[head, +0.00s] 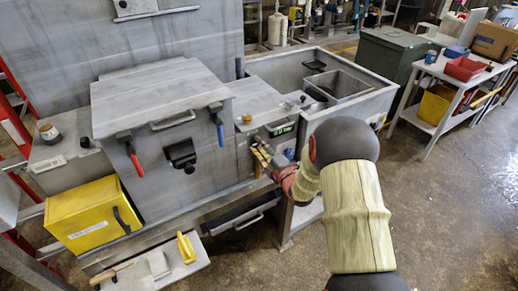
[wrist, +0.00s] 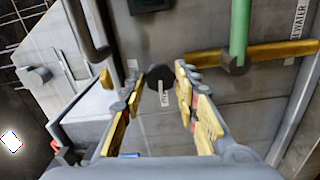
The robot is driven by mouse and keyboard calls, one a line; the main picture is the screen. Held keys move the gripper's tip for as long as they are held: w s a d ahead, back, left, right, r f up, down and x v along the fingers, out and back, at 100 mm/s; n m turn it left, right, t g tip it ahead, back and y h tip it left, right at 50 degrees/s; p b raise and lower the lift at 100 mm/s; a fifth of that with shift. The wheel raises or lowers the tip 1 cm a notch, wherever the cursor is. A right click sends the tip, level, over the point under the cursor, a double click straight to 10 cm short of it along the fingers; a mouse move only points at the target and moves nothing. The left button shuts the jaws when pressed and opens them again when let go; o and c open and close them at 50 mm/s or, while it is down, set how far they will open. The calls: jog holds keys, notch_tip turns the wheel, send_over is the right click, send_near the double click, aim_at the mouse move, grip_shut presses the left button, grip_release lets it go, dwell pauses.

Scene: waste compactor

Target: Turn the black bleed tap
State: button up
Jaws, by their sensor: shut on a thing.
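The black bleed tap (wrist: 160,74) is a dark round knob on the grey panel in the wrist view, with a small white tag hanging below it. My gripper (wrist: 160,80) has its yellow-padded fingers on either side of the knob and is shut on it. In the head view my gripper (head: 262,159) is at the panel right of the compactor's front. The tap itself is hidden there behind the fingers.
A green-handled valve (wrist: 238,38) with a brass bar is right of the tap. A dark curved handle (wrist: 88,28) is to the left.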

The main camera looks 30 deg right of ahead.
jog(key=shift+f, duration=0.2)
jog(key=o, duration=0.9)
jog(key=shift+a, duration=0.1)
jog(key=shift+c, duration=0.2)
jog(key=shift+o, duration=1.4)
jog(key=shift+r, duration=0.1)
jog(key=s, duration=1.2)
jog(key=shift+d, duration=0.25)
